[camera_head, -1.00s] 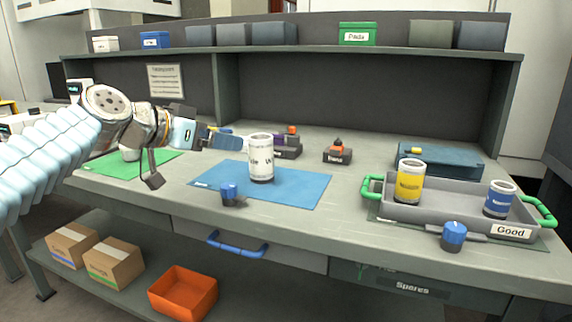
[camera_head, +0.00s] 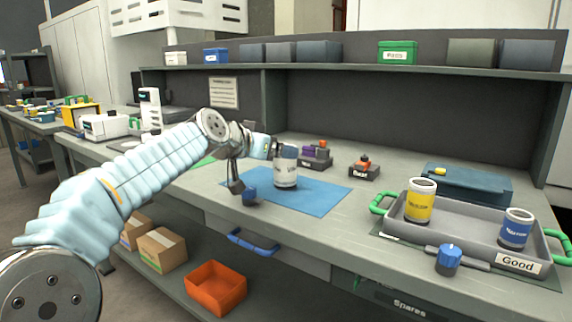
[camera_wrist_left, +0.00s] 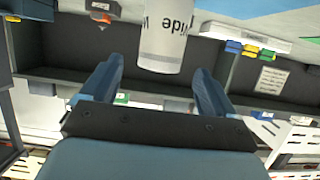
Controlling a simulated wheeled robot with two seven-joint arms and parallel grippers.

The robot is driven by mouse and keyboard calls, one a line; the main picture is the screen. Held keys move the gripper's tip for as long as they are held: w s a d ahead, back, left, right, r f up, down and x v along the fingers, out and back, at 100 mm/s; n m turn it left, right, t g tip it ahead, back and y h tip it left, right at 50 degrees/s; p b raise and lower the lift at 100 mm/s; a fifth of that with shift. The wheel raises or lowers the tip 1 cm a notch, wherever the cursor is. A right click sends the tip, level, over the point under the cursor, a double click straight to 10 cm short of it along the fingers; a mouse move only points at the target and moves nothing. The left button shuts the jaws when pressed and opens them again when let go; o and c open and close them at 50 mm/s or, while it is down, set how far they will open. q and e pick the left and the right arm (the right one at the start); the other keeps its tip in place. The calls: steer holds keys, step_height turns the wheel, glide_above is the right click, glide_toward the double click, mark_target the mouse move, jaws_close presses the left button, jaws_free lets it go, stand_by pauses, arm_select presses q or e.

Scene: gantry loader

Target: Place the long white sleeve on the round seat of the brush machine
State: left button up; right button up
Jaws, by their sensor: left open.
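A tall white sleeve (camera_head: 286,177) with dark print stands upright on the blue mat (camera_head: 325,191). My left gripper (camera_head: 284,152) is open at the sleeve's upper part, with one blue finger across it in the head view. In the left wrist view the sleeve (camera_wrist_left: 164,40) shows the word "Wide" and lies between and just beyond the open fingertips (camera_wrist_left: 158,76). I cannot tell whether a finger touches it. I cannot make out the round seat of the brush machine; a white machine (camera_head: 150,112) stands on the bench at the left. My right gripper is not in view.
A grey tray (camera_head: 456,236) marked "Good" holds a yellow-labelled can (camera_head: 421,200) and a blue-labelled can (camera_head: 515,229). A blue knob (camera_head: 449,259) is before it. Small dark blocks (camera_head: 364,169) stand behind the mat. A shelf (camera_head: 350,70) runs above the bench.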

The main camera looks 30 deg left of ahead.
arm_select(q)
steer(key=p+x, duration=0.2)
steer(key=x, duration=0.2)
steer(key=shift+w, duration=0.3)
steer(key=shift+w+f, duration=0.3)
steer(key=shift+c, duration=0.3)
